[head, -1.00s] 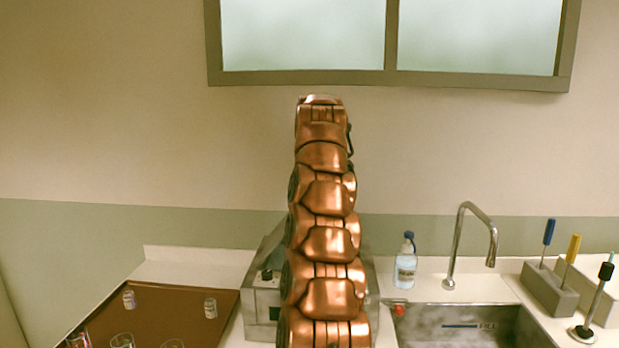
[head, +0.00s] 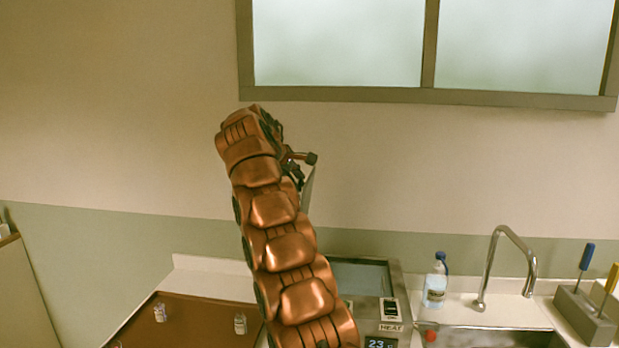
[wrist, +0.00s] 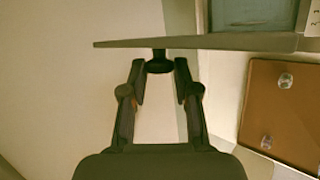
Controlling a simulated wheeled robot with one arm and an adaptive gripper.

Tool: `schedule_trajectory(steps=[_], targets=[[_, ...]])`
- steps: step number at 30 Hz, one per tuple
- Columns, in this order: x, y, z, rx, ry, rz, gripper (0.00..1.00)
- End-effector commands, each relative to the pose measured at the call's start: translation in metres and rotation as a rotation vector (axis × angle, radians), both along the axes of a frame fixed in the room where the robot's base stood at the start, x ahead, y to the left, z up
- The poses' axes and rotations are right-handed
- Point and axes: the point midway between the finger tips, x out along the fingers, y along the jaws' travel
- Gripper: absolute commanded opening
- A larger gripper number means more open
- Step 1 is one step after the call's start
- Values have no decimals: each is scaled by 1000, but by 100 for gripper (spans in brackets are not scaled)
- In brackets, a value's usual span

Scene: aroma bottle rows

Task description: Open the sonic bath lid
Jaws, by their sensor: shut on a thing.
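My gripper (wrist: 159,70) is shut on the dark knob (wrist: 159,62) of the sonic bath lid (wrist: 215,42), a thin grey plate seen edge-on in the wrist view. In the head view the lid (head: 307,188) shows as a thin sliver beside the end of my arm, raised well above the counter and apart from the bath. The sonic bath (head: 396,290) is a grey metal box with a HEAT switch and a lit display. Its basin (head: 362,275) is uncovered, and my arm hides its left part. The basin also shows in the wrist view (wrist: 250,12).
A brown tray (head: 200,312) with small glass bottles (head: 240,324) lies left of the bath. A blue-capped bottle (head: 435,285), a tap (head: 498,265), a sink (head: 480,337) and a tool holder (head: 585,315) stand to the right. The wall is behind.

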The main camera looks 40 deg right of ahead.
Motion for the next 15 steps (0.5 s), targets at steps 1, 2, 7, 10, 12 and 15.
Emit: schedule_trajectory(steps=[1,2,7,10,12,15], targets=[[4,4,1,-6,8,3,0],[5,6,0,-10,11,5,0],[12,16,1,-26,24,14,0],[14,19,0,-31,31,15,0],[15,20,0,-34,33,16,0],[15,21,0,-35,36,17,0]])
